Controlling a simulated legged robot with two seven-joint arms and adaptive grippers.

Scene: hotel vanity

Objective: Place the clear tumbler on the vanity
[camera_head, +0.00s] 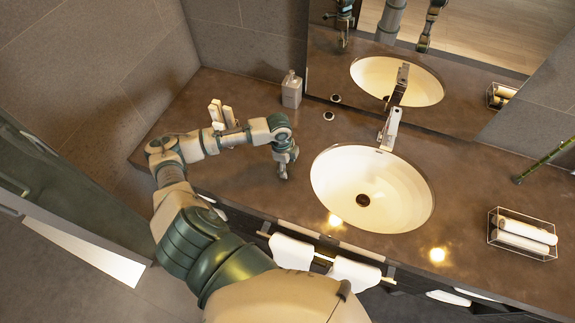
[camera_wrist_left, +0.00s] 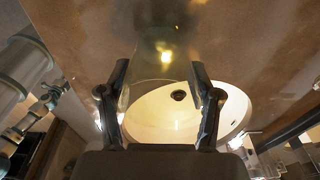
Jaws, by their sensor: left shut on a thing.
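My left gripper (camera_head: 285,168) is over the brown vanity top (camera_head: 235,175), left of the sink. In the left wrist view my left gripper (camera_wrist_left: 159,82) is shut on the clear tumbler (camera_wrist_left: 155,72), whose faint see-through wall shows between the two fingers. The sink and counter show through it. In the head view I cannot make out the tumbler at the gripper, and whether its base touches the counter is unclear. My right gripper is not directly in view.
The white sink (camera_head: 345,185) with its faucet (camera_head: 390,130) is right of my left gripper. A soap bottle (camera_head: 291,90) stands by the mirror (camera_head: 440,60). A wire basket of rolled towels (camera_head: 522,236) is at the right. White towels (camera_head: 292,251) hang at the front edge.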

